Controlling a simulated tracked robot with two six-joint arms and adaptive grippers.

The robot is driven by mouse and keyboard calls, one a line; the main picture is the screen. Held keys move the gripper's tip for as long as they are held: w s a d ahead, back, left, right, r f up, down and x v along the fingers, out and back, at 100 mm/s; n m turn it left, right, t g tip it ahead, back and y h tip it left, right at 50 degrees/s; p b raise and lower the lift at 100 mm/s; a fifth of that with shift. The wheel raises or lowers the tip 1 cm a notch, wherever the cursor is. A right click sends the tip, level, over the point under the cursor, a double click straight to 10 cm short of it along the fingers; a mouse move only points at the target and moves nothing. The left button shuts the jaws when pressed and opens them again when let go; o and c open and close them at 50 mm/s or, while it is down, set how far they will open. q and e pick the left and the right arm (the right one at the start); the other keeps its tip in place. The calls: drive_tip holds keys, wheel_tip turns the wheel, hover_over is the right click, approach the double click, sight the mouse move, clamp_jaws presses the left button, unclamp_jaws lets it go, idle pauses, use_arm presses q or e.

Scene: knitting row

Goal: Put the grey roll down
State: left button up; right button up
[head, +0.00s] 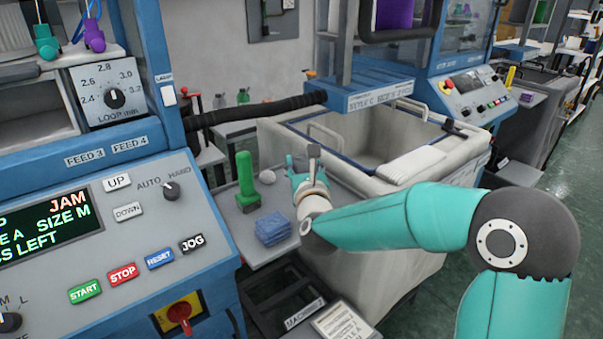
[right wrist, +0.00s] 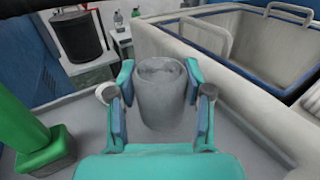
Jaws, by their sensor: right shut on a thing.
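The grey roll (right wrist: 161,98) stands upright between the fingers of my right gripper (head: 306,172) in the right wrist view. In the head view the gripper is over the back right part of the tray (head: 285,240), beside the white bin, and mostly hides the roll. My left gripper is not in view.
The white bin (head: 375,220) with a blue-trimmed rim stands close on the right. The blue machine panel (head: 120,235) borders the tray's left.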

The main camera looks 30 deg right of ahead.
wheel_tip(320, 180, down, 2)
drive_tip(key=shift+f+b, duration=0.15)
drive_tip(key=shift+b, duration=0.2)
drive_tip(key=o, duration=0.9)
